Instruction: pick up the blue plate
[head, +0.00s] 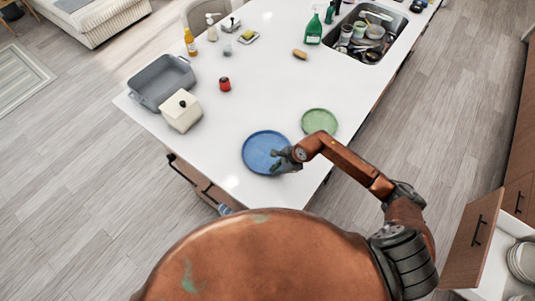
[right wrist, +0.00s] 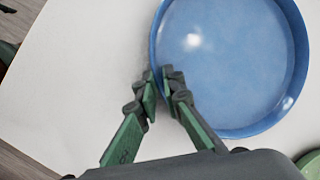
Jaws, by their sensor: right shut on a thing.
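The blue plate (head: 262,151) is round with a raised rim and lies near the front end of the white island counter. It fills the upper right of the right wrist view (right wrist: 232,62). My right gripper (head: 284,160) is at the plate's right edge in the head view. In the right wrist view its two fingers (right wrist: 160,88) are shut on the plate's rim, one on each side of it. The plate looks level; I cannot tell whether it is clear of the counter. My left gripper is not in view.
A green plate (head: 320,121) lies close by on the right. A grey roasting pan (head: 152,88), a cream canister (head: 181,111) and a red pot-like item (head: 225,84) stand at the left. The sink (head: 368,32) with dishes is farther back. The middle counter is clear.

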